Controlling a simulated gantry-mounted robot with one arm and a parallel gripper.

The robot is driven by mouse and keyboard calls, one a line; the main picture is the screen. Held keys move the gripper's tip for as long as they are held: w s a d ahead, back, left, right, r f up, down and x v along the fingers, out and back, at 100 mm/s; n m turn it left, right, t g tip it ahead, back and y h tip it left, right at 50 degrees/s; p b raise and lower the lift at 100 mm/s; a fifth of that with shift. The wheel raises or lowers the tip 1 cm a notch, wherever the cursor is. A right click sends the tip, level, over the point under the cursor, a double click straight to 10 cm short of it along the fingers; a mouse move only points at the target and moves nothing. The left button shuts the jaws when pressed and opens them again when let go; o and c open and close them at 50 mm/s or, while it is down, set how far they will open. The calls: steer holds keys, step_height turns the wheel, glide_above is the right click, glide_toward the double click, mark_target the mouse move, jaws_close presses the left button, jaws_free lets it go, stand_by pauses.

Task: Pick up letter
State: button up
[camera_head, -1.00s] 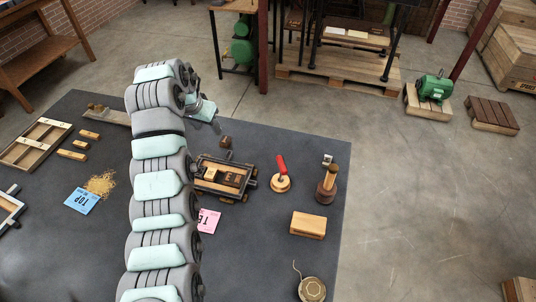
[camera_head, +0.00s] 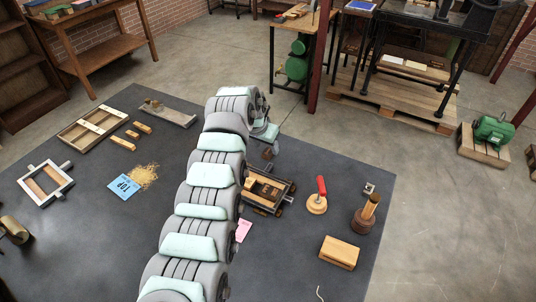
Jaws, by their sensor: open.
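A small dark brown block (camera_head: 268,153), which looks like a letter block, lies on the dark mat just beyond the wooden frame tray (camera_head: 286,199). More letter blocks (camera_head: 258,188) sit inside that tray; their faces are too small to read. My gripper (camera_head: 272,139) hangs at the end of my arm, close above the small brown block and apart from it as far as I can tell. It is open and its fingers look empty. My arm covers the left part of the tray.
A red-handled tool (camera_head: 318,197), a round-based wooden tool (camera_head: 365,215) and a wooden block (camera_head: 339,252) stand right of the tray. A pink card (camera_head: 244,230) lies near my arm. A blue card (camera_head: 123,187) and shavings (camera_head: 144,176) lie left. Mat beyond my gripper is clear.

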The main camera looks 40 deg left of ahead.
mark_target(268, 151)
steer(key=b+x, duration=0.1)
steer(key=x, duration=0.1)
steer(key=shift+w+f, duration=0.1)
steer(key=shift+f, duration=0.25)
steer(key=shift+w+a+f+b, duration=0.1)
steer(key=shift+w+f+b, duration=0.1)
steer(key=shift+f+b, duration=0.15)
jaws_close()
